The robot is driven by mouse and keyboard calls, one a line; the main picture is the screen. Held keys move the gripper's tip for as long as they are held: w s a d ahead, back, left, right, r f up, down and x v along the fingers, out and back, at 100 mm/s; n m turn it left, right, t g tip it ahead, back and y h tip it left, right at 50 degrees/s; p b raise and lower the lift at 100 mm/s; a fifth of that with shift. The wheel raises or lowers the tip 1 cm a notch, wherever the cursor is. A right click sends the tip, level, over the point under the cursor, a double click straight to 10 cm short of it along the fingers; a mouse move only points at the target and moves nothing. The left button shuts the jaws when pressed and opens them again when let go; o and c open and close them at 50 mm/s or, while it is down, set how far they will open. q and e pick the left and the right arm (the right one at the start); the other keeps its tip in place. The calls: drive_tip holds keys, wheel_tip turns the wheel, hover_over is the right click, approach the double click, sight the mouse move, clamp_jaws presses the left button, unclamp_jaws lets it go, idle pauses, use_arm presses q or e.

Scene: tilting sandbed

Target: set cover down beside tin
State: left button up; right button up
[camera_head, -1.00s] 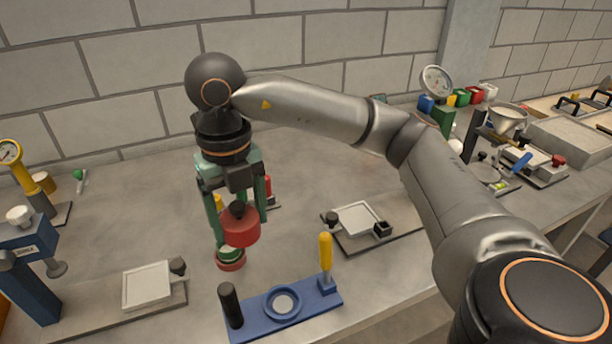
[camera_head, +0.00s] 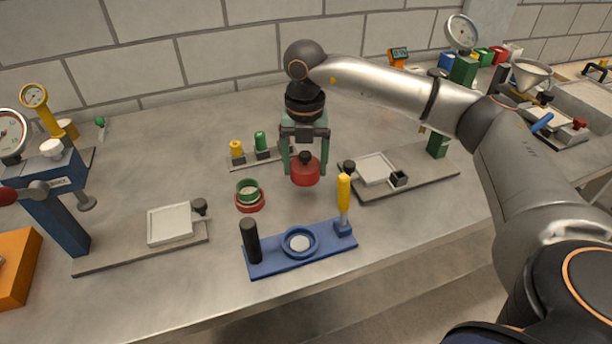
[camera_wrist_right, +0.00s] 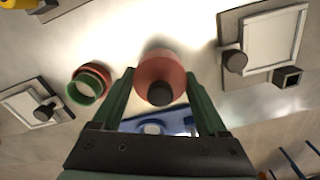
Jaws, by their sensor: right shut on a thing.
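The cover is a red round lid with a black knob (camera_head: 305,174). My right gripper (camera_head: 304,168) is shut on it, and it hangs upright between the green fingers; it also shows in the right wrist view (camera_wrist_right: 160,75). The tin, a green open cup in a red base (camera_head: 249,195), stands on the table just left of the cover; it also shows in the right wrist view (camera_wrist_right: 88,85). The cover is apart from the tin. Whether its underside touches the table I cannot tell. My left gripper is not in view.
A blue fixture with a ring (camera_head: 300,243) and a yellow handle lies in front. A plate with a white tray (camera_head: 375,168) is close on the right. Another white tray (camera_head: 170,224) is at left. Yellow and green pegs (camera_head: 260,142) stand behind. Bare table lies between these.

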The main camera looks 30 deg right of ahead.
sight(305, 190)
drive_tip(key=shift+f, duration=1.8)
drive_tip(key=shift+f, duration=0.1)
drive_tip(key=o, duration=1.2)
drive_tip(key=shift+o, duration=0.2)
wheel_tip(305, 190, up, 12)
drive_tip(key=shift+r, duration=0.15)
